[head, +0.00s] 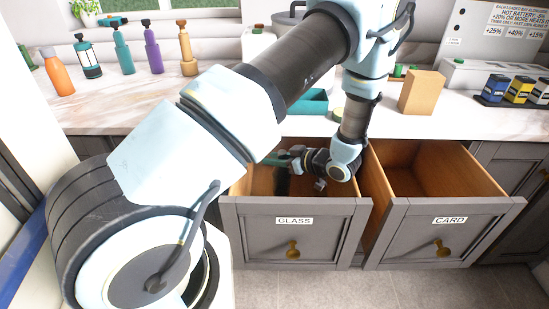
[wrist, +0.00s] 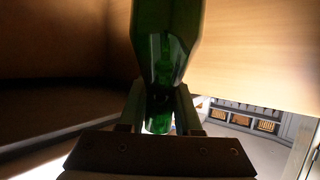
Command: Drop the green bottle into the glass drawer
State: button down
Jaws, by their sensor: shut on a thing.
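The green bottle (wrist: 165,35) fills the upper middle of the wrist view, its narrow end between the fingers of my gripper (wrist: 160,100). My gripper (head: 293,163) is shut on it. In the head view the gripper is at the opening of the glass drawer (head: 262,236), towards its back. The bottle is hard to make out there, partly hidden by my gripper and in shade. The drawer is pulled open and its front carries the label GLASS. I cannot tell whether the bottle touches the drawer floor.
The open card drawer (head: 411,247) is just to the right. On the counter stand an orange bottle (head: 57,75), a purple bottle (head: 154,54), a tan bottle (head: 188,55) and others. A teal tray (head: 316,105) and a cardboard box (head: 421,93) sit behind the drawers.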

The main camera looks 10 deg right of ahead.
jog(key=c, duration=0.6)
grip_release()
jog(key=shift+f, duration=0.1)
jog(key=shift+r+p, duration=0.3)
jog(key=shift+r, duration=0.1)
jog(key=b+v, duration=0.2)
jog(key=v, duration=0.5)
jog(key=shift+s, duration=0.25)
jog(key=shift+d+r, duration=0.1)
jog(key=shift+d, duration=0.05)
